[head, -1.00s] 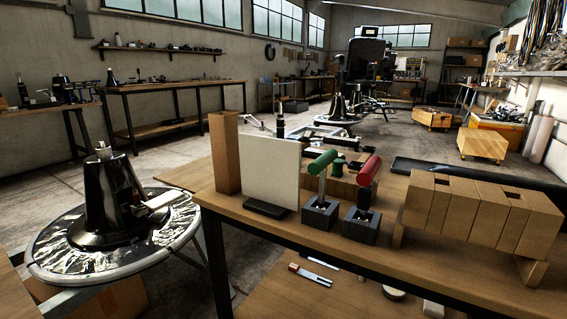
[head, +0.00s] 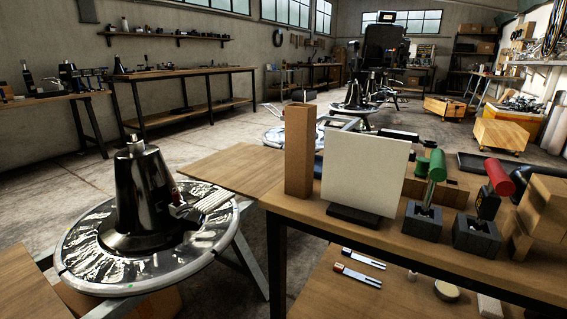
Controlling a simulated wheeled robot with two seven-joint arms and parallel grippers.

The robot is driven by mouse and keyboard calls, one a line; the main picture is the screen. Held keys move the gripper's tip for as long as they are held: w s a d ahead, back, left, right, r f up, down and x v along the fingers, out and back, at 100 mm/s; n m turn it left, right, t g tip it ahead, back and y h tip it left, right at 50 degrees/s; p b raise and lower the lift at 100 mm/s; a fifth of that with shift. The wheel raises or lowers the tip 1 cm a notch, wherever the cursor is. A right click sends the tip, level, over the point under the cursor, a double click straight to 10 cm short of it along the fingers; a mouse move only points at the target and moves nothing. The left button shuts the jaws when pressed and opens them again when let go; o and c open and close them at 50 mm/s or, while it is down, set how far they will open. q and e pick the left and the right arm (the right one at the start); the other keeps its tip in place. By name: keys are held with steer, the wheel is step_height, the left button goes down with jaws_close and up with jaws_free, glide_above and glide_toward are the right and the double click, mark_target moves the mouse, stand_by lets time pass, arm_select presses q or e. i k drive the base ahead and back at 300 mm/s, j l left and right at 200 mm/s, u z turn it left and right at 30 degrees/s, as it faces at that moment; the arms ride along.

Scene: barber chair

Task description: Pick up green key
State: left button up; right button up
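The green key (head: 437,166) has a green cylinder handle on a metal shaft. It stands upright in a dark square block (head: 421,221) on the wooden table, right of the white panel. A second small green piece (head: 421,167) shows just behind it, partly hidden. A similar key with a red handle (head: 499,177) stands in another dark block (head: 477,236) to its right. Neither of my grippers is in view.
A white panel (head: 366,172) and a tall wooden block (head: 300,150) stand on the table (head: 300,208), left of the keys. Wooden blocks (head: 545,205) crowd the right edge. A round metal base with a black cone (head: 142,200) stands at left. Slim tools (head: 357,275) lie on the lower shelf.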

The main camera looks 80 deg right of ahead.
mark_target(438, 165)
steer(key=i+l+u, duration=0.1)
steer(key=u, duration=0.6)
steer(key=l+u, duration=0.15)
steer(key=u, duration=0.55)
steer(key=l+u, duration=0.2)
steer(key=u, duration=0.5)
steer(key=l+u, duration=0.2)
steer(key=u, duration=0.55)
steer(key=l+u, duration=0.15)
steer(key=u, duration=0.55)
steer(key=k+u, duration=0.1)
steer(key=u, duration=0.6)
steer(key=k+l+u, duration=0.1)
steer(key=u, duration=0.6)
steer(key=k+u, duration=0.15)
steer(key=u, duration=0.55)
